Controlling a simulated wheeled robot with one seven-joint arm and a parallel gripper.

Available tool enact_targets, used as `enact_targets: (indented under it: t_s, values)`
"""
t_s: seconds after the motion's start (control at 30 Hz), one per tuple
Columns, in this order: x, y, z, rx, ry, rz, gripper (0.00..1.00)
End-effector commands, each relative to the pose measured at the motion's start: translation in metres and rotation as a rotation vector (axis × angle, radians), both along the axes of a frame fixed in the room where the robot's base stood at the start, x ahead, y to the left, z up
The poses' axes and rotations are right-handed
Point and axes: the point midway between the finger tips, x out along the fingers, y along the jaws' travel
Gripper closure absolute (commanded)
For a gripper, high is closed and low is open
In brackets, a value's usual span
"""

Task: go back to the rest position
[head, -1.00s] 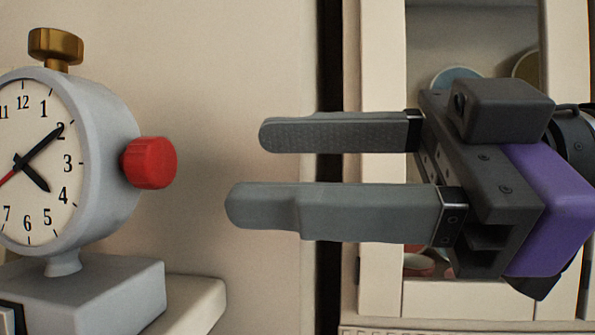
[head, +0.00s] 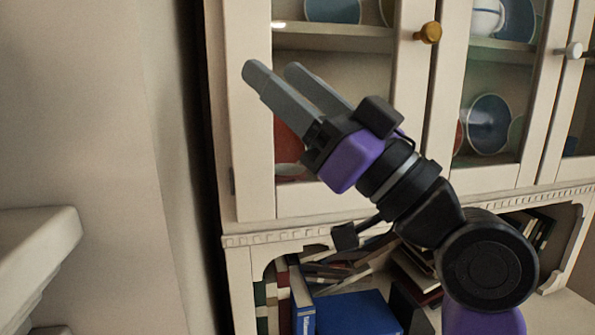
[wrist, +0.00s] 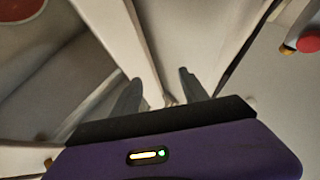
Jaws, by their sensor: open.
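My gripper (head: 272,74) is in the middle of the head view, pointing up and to the left. Its two grey fingers are apart with nothing between them. It shows in front of a cream cabinet, and the fingers touch nothing that I can make out. My arm bends down to the right from it. In the wrist view the two dark fingertips (wrist: 160,90) stand apart and empty. The clock is not in the head view.
The cream cabinet (head: 236,120) has glass doors with dishes behind them. Books and a blue box (head: 355,312) sit on its lower shelf. A pale ledge (head: 35,250) juts in at the left. A small red thing (wrist: 308,43) shows at the wrist view's right edge.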

Motion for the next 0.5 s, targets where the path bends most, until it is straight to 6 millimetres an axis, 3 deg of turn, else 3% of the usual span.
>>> enact_targets:
  t_s: [0.03, 0.23, 0.37, 0.5]
  values:
    - [0.010, -0.013, -0.025, 0.037, 0.042, -0.050, 0.48]
    - [0.026, -0.064, -0.106, 0.143, 0.150, -0.248, 0.48]
    - [0.022, -0.094, -0.160, 0.182, 0.204, -0.369, 0.48]
    - [0.005, -0.124, -0.216, 0.196, 0.252, -0.490, 0.48]
